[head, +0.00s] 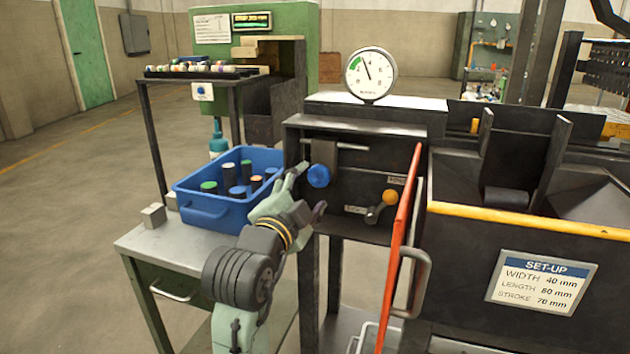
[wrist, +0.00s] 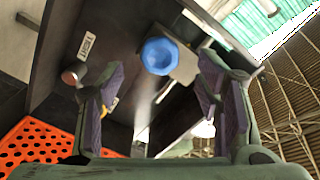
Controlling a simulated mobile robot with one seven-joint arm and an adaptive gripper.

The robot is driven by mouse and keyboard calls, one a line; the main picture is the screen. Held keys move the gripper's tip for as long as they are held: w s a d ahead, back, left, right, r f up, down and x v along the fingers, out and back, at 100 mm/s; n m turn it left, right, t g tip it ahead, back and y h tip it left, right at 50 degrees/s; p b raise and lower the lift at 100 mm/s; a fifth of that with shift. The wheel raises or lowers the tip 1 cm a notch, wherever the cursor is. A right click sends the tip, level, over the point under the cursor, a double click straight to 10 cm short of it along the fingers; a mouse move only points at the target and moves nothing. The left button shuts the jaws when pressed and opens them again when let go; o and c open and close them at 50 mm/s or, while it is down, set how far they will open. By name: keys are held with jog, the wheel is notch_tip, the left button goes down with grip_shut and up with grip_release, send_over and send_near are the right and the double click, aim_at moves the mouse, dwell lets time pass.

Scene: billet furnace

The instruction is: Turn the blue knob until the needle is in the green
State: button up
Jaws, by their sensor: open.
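The blue knob (head: 319,176) is on the dark panel inside the open cabinet. It also shows in the wrist view (wrist: 160,56), ahead of and between my fingers. My gripper (head: 307,190) is open and empty, just in front of the knob and apart from it; in the wrist view its two padded fingers (wrist: 158,95) stand wide on either side. The round white gauge (head: 370,74) stands on top of the cabinet. Its needle points up and slightly left, to the right of the green band (head: 355,64), outside it.
An orange-knobbed lever (head: 389,197) sits below right of the blue knob. The open red door (head: 400,240) stands to the right of the cabinet. A blue crate (head: 213,209) with several cylinders stands on a bench at left. A set-up sign (head: 542,282) hangs on the machine.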

jog(key=v, duration=0.4)
jog(key=shift+s+a, duration=0.15)
jog(key=shift+s, duration=0.25)
